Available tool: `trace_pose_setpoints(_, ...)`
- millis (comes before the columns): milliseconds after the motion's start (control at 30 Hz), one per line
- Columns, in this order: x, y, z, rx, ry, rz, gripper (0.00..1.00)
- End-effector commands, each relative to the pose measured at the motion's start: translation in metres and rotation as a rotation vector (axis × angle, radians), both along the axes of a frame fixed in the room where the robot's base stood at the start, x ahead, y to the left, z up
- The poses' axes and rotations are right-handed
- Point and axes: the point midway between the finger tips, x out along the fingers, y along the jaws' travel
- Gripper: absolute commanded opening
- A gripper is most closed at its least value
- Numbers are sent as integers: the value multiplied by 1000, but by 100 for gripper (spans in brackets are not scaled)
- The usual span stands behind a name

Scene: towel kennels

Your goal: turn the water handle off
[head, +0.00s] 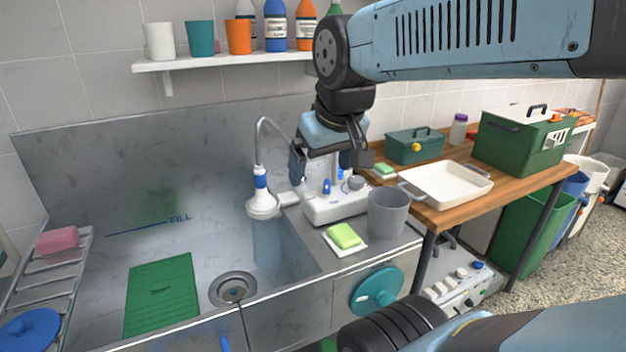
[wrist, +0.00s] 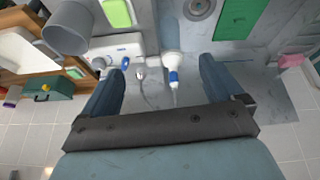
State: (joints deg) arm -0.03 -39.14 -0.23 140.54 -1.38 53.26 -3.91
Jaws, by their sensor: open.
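A white control box (head: 337,205) stands on the counter right of the sink, with a blue handle (head: 326,187) and a grey knob (head: 356,183) on it. The blue handle also shows in the wrist view (wrist: 125,62). A curved grey hose ends in a white and blue spray head (head: 262,203) over the sink; it also shows in the wrist view (wrist: 172,65). A pale bluish stream (head: 268,243) shows below the head. My gripper (head: 329,168) is open and empty above and behind the box. In the wrist view its fingers (wrist: 160,82) are wide apart, touching nothing visible.
A grey cup (head: 388,213) and a green sponge (head: 343,235) stand close to the box's right and front. The steel sink (head: 215,250) holds a green mat (head: 162,295). A wooden table (head: 470,209) with a white tray (head: 446,184) is at right.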

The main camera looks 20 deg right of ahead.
Motion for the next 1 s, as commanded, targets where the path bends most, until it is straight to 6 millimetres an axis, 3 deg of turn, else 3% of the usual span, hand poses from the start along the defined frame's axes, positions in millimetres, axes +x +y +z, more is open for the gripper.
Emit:
trace_pose_setpoints(467,100,-30,8,-218,269,325,94)
trace_pose_setpoints(767,166,-52,-7,-321,454,544,94)
trace_pose_setpoints(1000,218,-70,-29,-379,607,721,94)
